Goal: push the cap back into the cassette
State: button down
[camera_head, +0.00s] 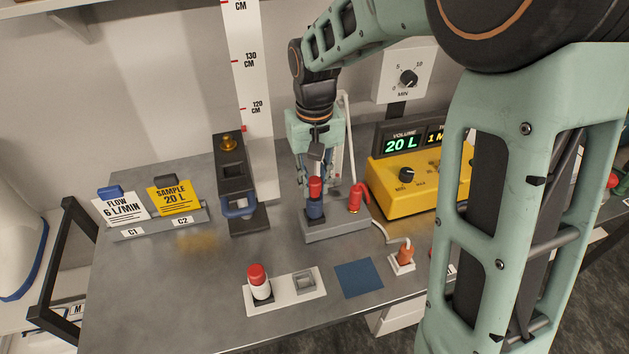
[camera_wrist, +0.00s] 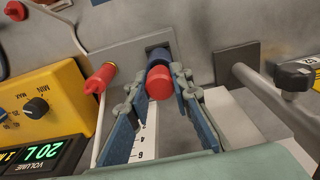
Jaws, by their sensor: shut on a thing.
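A red cap (camera_head: 316,187) stands upright on top of a dark blue cassette (camera_head: 315,210), which sits on a grey block on the bench. My gripper (camera_head: 316,181) points down over it. In the wrist view, the cap's round red end (camera_wrist: 159,83) lies between the two blue-padded fingers (camera_wrist: 161,78), and the blue cassette (camera_wrist: 157,55) shows just beyond it. The fingers are shut on the cap. I cannot tell whether there is a gap between cap and cassette.
A red hose fitting (camera_head: 355,198) stands close to the right on the grey block (camera_head: 338,227). A yellow pump (camera_head: 405,180) is further right, and a dark stand (camera_head: 236,185) is left. In front are a white plate (camera_head: 285,297) with a red-topped white piece (camera_head: 259,282) and a blue mat (camera_head: 359,278).

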aim_at(315, 196)
jog(key=shift+f+b, duration=0.4)
jog(key=shift+f, duration=0.3)
jog(key=shift+s+f, duration=0.1)
jog(key=shift+f, duration=0.1)
jog(key=shift+s+f, duration=0.15)
jog(key=shift+s+d+f+b, duration=0.15)
jog(key=shift+s+f+b, duration=0.1)
jog(key=shift+f+b, duration=0.2)
dwell(1.3)
jog(key=c, duration=2)
grip_release()
jog(key=shift+c, duration=0.2)
jog(key=o, duration=0.4)
jog(key=shift+w+f, duration=0.25)
jog(key=shift+w, duration=0.1)
jog(key=shift+r, duration=0.15)
jog(key=shift+r, duration=0.1)
jog(key=r, duration=1.2)
jog(key=shift+w, duration=0.2)
